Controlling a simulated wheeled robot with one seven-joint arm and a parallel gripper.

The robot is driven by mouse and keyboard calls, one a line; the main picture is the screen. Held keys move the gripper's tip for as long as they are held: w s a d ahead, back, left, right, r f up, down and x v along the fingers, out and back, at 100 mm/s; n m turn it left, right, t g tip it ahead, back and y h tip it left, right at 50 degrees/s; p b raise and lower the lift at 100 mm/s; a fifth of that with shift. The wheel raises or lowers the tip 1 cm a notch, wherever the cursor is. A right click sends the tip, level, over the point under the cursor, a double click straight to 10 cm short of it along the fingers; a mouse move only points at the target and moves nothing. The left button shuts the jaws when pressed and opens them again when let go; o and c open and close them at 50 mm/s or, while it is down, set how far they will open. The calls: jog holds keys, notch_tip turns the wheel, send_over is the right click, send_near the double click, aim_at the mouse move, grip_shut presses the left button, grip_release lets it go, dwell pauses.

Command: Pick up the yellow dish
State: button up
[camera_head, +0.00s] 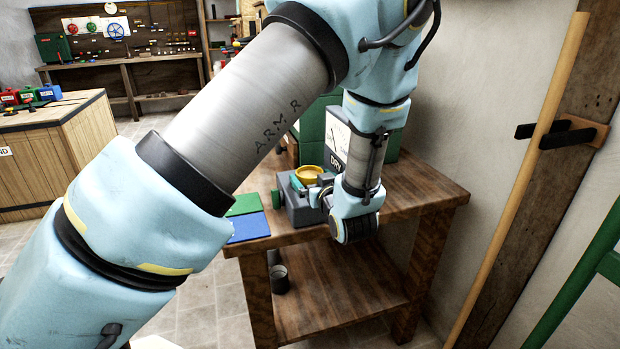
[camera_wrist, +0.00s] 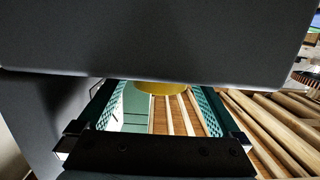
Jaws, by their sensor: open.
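The yellow dish (camera_head: 308,174) is small and round. It sits on top of a grey boxy device (camera_head: 296,208) on the wooden bench. My gripper (camera_head: 310,186) is at the near side of the dish, close to its rim. In the wrist view, part of the yellow dish (camera_wrist: 162,88) shows between the two teal-padded fingers of my gripper (camera_wrist: 158,105), toward their far end. The fingers are apart, and nothing is gripped. A dark grey surface hides the rest of the dish there. Whether a finger touches the dish I cannot tell.
A gauge box marked "DRY" (camera_head: 337,142) stands right behind the dish. Green and blue flat pieces (camera_head: 246,215) lie left of the grey device. The wooden bench (camera_head: 428,190) has clear room at its right. A wooden pole (camera_head: 520,180) leans on the wall at right.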

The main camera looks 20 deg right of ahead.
aim_at(306, 170)
jog(key=p+x, duration=0.1)
jog(key=x, duration=0.3)
jog(key=shift+w+r+p, duration=0.15)
jog(key=shift+p, duration=0.15)
jog(key=shift+w, duration=0.5)
jog(key=c, duration=1.4)
jog(key=shift+o, duration=0.2)
